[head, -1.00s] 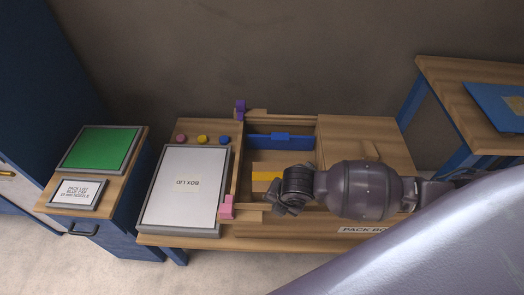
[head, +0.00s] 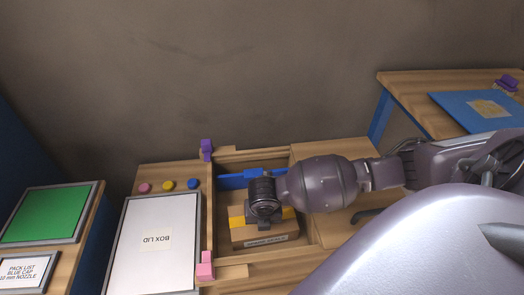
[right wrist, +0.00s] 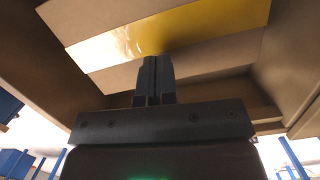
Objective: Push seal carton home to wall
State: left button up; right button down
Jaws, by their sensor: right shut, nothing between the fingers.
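The seal carton (head: 262,237) is a brown box with a yellow band and a printed label on its near side. It lies inside the open wooden pack box (head: 222,207). My right gripper (head: 264,222) is over the carton in the head view and partly hides it. In the right wrist view the gripper's fingers (right wrist: 156,68) are shut together and empty. Their tips are at the carton's yellow-banded face (right wrist: 170,35); I cannot tell whether they touch it. My left gripper is not in view.
A blue part (head: 232,182) lies along the box's back wall. A purple clip (head: 206,150) and a pink clip (head: 205,266) stand at its left edge. The white box lid (head: 155,215) lies left of the box. A blue mat (head: 455,112) is on the right table.

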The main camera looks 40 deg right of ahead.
jog(key=w+d, duration=0.1)
jog(key=w, duration=0.1)
jog(key=w+d+b, duration=0.1)
jog(key=w+d, duration=0.1)
jog(key=shift+w+d+f, duration=0.15)
jog(key=shift+w+d, duration=0.05)
jog(key=shift+w, duration=0.05)
jog(key=shift+f, duration=0.55)
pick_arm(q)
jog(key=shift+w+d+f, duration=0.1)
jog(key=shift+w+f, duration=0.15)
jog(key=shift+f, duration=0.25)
pick_arm(e)
jog(key=shift+f, duration=0.1)
